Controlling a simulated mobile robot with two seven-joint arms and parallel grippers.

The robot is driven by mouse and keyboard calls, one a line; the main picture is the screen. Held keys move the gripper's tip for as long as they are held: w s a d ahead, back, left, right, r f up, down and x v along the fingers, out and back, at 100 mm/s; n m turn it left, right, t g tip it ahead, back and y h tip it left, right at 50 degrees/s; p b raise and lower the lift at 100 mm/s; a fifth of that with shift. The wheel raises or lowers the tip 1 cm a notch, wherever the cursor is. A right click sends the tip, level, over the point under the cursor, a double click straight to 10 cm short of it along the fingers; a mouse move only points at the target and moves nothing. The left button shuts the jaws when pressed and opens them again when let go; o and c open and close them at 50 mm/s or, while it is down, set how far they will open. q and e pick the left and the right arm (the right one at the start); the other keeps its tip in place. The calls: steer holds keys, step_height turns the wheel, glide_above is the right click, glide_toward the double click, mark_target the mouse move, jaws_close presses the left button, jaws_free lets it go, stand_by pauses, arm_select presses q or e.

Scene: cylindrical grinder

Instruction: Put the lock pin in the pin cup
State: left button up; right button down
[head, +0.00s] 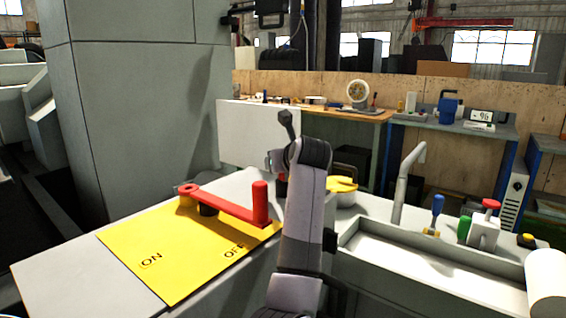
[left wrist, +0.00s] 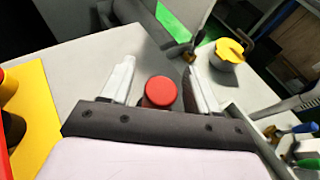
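My left arm rises through the middle of the head view, and it hides most of its gripper. In the left wrist view my left gripper (left wrist: 158,75) has its two pale fingers apart. A red round cap (left wrist: 160,92), which looks like the top of the lock pin, shows between them with a gap on each side. In the head view only a sliver of red (head: 281,186) shows beside my arm. A pale cup with a yellow top (head: 342,185), possibly the pin cup, stands just right of my arm. It also shows in the left wrist view (left wrist: 228,52). My right gripper is not in view.
A yellow ON/OFF plate (head: 190,250) with a red lever (head: 225,204) lies left of my arm. To the right are a grey trough (head: 430,265), a bent grey pipe (head: 406,180), a blue-handled tool (head: 437,205) and red and green knobs (head: 490,205). A workbench stands behind.

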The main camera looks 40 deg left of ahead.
arm_select(q)
steer(key=shift+d+r, duration=0.1)
steer(key=shift+r, duration=0.05)
steer(key=v, duration=1.1)
steer(key=shift+s+d+r, duration=0.2)
steer(key=shift+d, duration=0.1)
